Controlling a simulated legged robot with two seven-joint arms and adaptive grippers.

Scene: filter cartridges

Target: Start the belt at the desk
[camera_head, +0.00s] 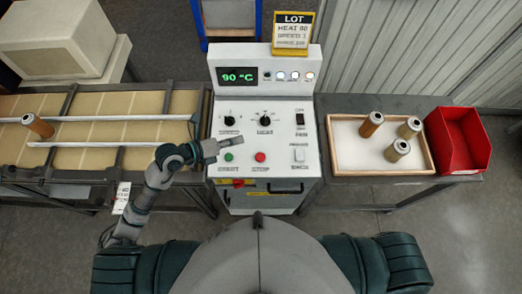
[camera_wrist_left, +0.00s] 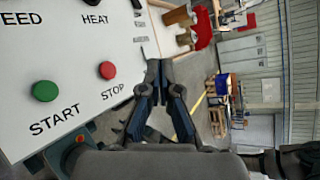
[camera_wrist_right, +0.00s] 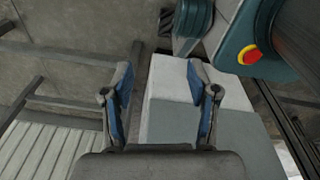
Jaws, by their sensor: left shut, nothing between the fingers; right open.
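The control desk (camera_head: 285,185) stands in front of me with a white sloped panel. Its green START button (camera_head: 228,156) and red STOP button (camera_head: 260,156) sit side by side low on the panel. The left wrist view also shows the START button (camera_wrist_left: 45,91) and the STOP button (camera_wrist_left: 107,70). Two black knobs, for speed (camera_head: 229,120) and heat (camera_head: 266,121), sit above them. The display (camera_head: 238,76) reads 90 °C. My left gripper (camera_head: 240,139) is shut and empty, above the panel near the START button. My right gripper (camera_wrist_right: 158,73) is open and empty.
A lot card (camera_head: 291,33) tops the desk; it seems to read HEAT 80, SPEED 1. The belt (camera_head: 85,160) on the left carries a cartridge (camera_head: 38,126). On the right, a wooden tray (camera_head: 380,172) holds three cartridges beside a red bin (camera_head: 460,140).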

